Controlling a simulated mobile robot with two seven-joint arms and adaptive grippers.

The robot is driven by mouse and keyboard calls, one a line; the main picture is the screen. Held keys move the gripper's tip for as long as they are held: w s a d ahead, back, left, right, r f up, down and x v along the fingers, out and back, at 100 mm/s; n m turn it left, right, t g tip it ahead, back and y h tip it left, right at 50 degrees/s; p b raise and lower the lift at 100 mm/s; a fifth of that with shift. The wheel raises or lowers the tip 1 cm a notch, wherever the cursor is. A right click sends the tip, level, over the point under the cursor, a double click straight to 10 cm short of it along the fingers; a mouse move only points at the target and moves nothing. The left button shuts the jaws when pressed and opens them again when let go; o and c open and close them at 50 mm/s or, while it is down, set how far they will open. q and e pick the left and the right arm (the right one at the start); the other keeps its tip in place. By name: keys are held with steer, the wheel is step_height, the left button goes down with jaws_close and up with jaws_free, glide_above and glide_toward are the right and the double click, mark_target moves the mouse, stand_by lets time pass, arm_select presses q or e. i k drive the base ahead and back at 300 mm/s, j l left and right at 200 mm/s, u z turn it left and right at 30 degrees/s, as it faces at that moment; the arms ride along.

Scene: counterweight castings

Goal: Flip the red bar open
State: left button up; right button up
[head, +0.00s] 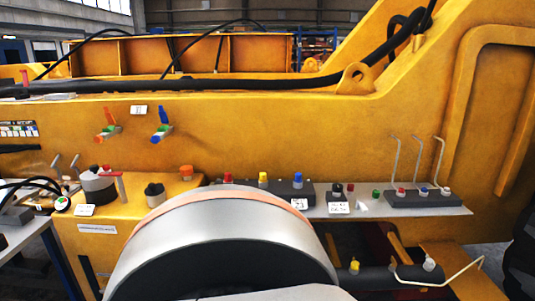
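Two other red parts show: a small upright red handle (24,77) at the far left and a red-orange lever (110,118) on the yellow wall. Neither of my grippers is in view.
A black knob (154,190) and an orange button (186,171) stand right of the bar. A grey shelf (375,208) carries several coloured buttons and upright wire hooks (416,160). A large grey rounded form hides the lower middle. Cables (40,185) lie at the left.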

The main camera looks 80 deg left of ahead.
mark_target(106, 168)
steer(key=k+j+u, duration=0.15)
steer(key=u, duration=3.5)
steer(key=i+j, duration=0.2)
steer(key=i, duration=0.2)
steer(key=i+j+u, duration=0.1)
steer(key=i+j, duration=0.15)
steer(key=i, duration=0.15)
steer(key=i+z, duration=0.15)
steer(key=i+j, duration=0.15)
steer(key=u, duration=0.15)
